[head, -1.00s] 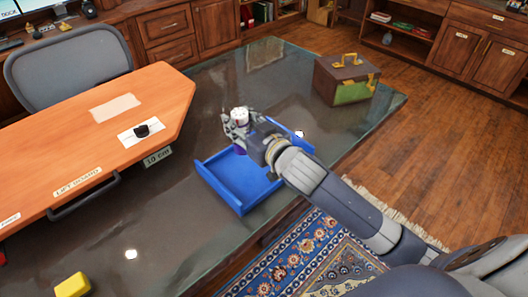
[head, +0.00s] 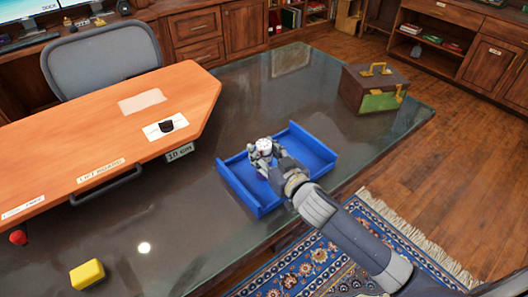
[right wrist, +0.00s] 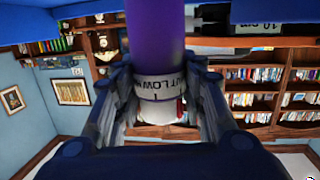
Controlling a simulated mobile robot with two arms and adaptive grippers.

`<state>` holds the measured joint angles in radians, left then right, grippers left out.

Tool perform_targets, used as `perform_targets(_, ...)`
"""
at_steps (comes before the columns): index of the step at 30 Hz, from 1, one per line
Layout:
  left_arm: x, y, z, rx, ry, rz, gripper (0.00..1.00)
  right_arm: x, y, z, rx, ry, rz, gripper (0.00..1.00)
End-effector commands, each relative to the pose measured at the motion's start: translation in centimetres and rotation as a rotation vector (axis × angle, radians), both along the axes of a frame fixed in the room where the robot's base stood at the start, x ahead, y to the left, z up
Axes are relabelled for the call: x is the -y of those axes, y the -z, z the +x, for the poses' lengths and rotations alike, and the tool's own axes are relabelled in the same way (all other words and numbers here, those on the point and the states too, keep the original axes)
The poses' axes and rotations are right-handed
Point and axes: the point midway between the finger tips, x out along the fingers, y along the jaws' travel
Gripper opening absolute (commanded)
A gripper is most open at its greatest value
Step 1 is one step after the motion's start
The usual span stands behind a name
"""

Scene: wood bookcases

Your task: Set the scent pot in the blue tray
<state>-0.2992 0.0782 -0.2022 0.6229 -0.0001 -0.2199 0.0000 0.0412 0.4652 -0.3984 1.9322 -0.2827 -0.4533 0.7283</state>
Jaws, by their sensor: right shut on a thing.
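The scent pot (head: 263,144) has a white top and a purple body. My right gripper (head: 262,157) is shut on it, and the left gripper is not in view. The pot is over the left part of the blue tray (head: 312,150), inside its walls as seen from the head. I cannot tell whether its base touches the tray floor. In the right wrist view the pot's purple body (right wrist: 155,25) and its lettered white band show between the fingers. Blue tray edges show at the top of that view.
The tray stands on a dark glossy table (head: 190,225). A brown and green case (head: 372,90) stands at the back right. A yellow block (head: 87,274) lies at the front left. An orange raised board (head: 100,150) fills the left side. The table behind the tray is clear.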

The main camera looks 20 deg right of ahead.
Motion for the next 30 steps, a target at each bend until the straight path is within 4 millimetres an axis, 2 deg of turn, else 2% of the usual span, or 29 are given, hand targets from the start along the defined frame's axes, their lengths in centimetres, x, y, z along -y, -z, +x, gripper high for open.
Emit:
perform_targets(2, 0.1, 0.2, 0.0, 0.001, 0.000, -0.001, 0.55, 0.0, 0.3, 0.0, 0.001, 0.000, 0.001, 0.09)
perform_targets(3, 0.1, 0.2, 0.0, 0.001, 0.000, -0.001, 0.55, 0.0, 0.3, 0.0, -0.001, 0.001, 0.001, 0.43)
perform_targets(5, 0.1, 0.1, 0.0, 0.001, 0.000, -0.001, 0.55, 0.0, 0.3, 0.0, -0.001, 0.000, 0.000, 0.56)
perform_targets(6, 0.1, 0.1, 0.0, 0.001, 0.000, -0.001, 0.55, 0.0, 0.3, 0.0, -0.001, 0.000, 0.000, 0.58)
perform_targets(19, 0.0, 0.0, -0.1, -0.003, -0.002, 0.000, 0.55, 0.1, 0.0, -0.5, -0.001, 0.000, 0.000, 0.58)
perform_targets(23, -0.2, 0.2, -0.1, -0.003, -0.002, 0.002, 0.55, 0.5, -0.1, -2.1, -0.003, -0.001, 0.000, 0.58)
perform_targets(30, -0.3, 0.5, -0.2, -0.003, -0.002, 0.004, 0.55, 1.4, -0.8, -6.4, -0.004, 0.000, 0.000, 0.58)
